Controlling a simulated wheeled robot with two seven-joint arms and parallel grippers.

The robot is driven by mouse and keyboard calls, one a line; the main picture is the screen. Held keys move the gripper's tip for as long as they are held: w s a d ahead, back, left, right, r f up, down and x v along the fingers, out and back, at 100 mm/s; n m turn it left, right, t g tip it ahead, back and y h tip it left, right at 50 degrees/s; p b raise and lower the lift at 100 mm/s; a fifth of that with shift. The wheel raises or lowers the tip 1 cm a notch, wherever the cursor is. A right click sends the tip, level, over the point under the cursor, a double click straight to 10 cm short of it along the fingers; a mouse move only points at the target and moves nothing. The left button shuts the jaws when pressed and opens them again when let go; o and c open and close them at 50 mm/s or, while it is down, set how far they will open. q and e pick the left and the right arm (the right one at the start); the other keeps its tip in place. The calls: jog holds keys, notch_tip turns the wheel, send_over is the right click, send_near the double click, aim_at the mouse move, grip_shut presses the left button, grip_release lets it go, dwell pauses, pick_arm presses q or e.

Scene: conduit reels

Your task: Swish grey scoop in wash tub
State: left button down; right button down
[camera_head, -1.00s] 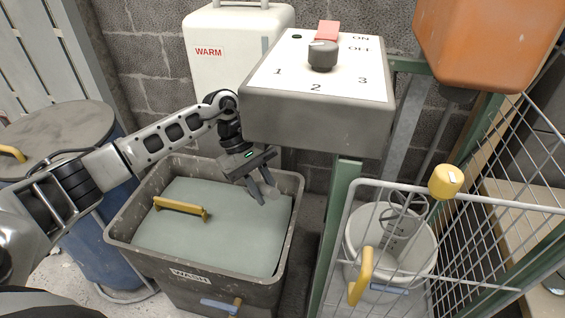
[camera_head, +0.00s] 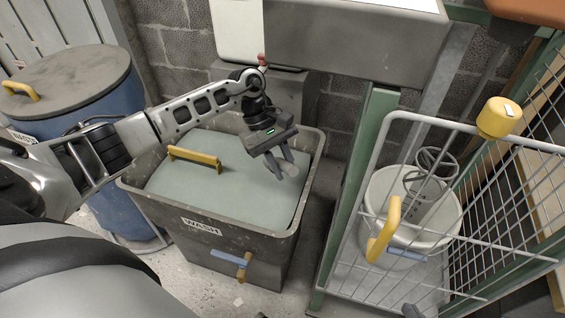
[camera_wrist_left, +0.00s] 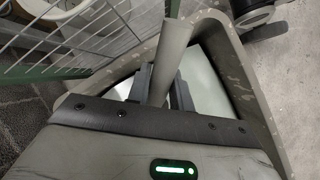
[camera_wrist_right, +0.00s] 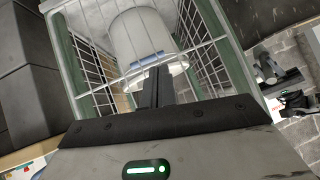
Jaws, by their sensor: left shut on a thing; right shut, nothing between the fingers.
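The wash tub (camera_head: 133,193) is a dark grey bin labelled WASH. My left gripper (camera_head: 284,166) is over the tub's right part, shut on the grey scoop (camera_head: 290,171). The scoop is small and partly hidden by the fingers; a grey piece of it shows between them in the left wrist view (camera_wrist_left: 161,55). I cannot tell whether it touches the panel. My right gripper (camera_wrist_right: 155,88) is shut and empty, facing the wire cage.
A blue barrel (camera_head: 115,130) stands at left.

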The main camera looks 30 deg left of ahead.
jog(key=a+r+t+y+b, duration=0.1)
jog(key=b, duration=0.2)
jog(key=w+a+r+t+y+b, duration=0.1)
jog(key=r+t+b, duration=0.1)
jog(key=b, duration=0.1)
jog(key=r+t+y+b, duration=0.1)
jog(key=r+b, duration=0.1)
jog(key=b, duration=0.2)
jog(key=shift+w+a+m+t, duration=0.25)
jog(key=shift+a+m+t, duration=0.05)
jog(key=shift+a, duration=0.1)
jog(key=shift+a+r+m+y+b, duration=0.25)
jog(key=shift+r+m+y+b, duration=0.25)
jog(key=shift+b, duration=0.3)
jog(key=shift+r, duration=0.25)
